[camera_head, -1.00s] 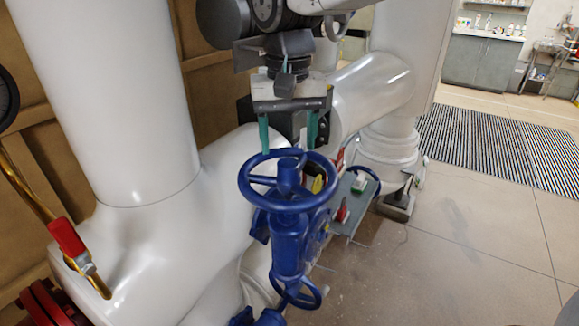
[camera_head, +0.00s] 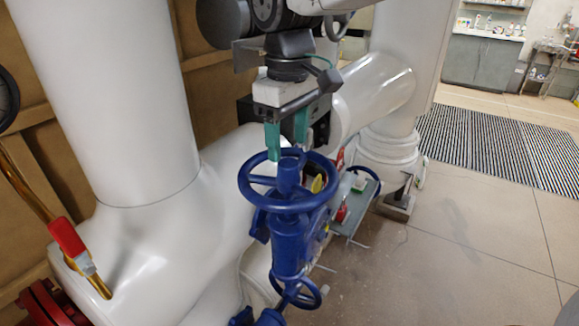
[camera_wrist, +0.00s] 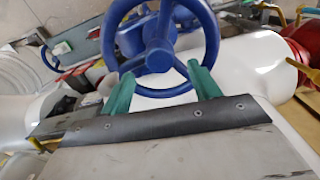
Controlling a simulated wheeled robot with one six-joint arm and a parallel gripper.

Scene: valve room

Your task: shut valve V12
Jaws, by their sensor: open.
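A blue handwheel valve (camera_head: 289,203) stands upright in front of the white pipes in the head view. Its wheel lies roughly flat on top, with a hub and spokes. No V12 label can be read. My gripper (camera_head: 287,145) is open, with two green fingers pointing down at the far rim of the wheel. In the wrist view the blue wheel (camera_wrist: 158,48) lies beyond the open fingers (camera_wrist: 160,90), whose tips overlap its near rim. I cannot tell whether they touch it.
A second, smaller blue wheel (camera_head: 299,293) sits low on the same assembly. A grey panel with red and green parts (camera_head: 352,205) is right behind the valve. A red-handled brass pipe (camera_head: 68,238) stands at left. The floor (camera_head: 450,240) at right is clear.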

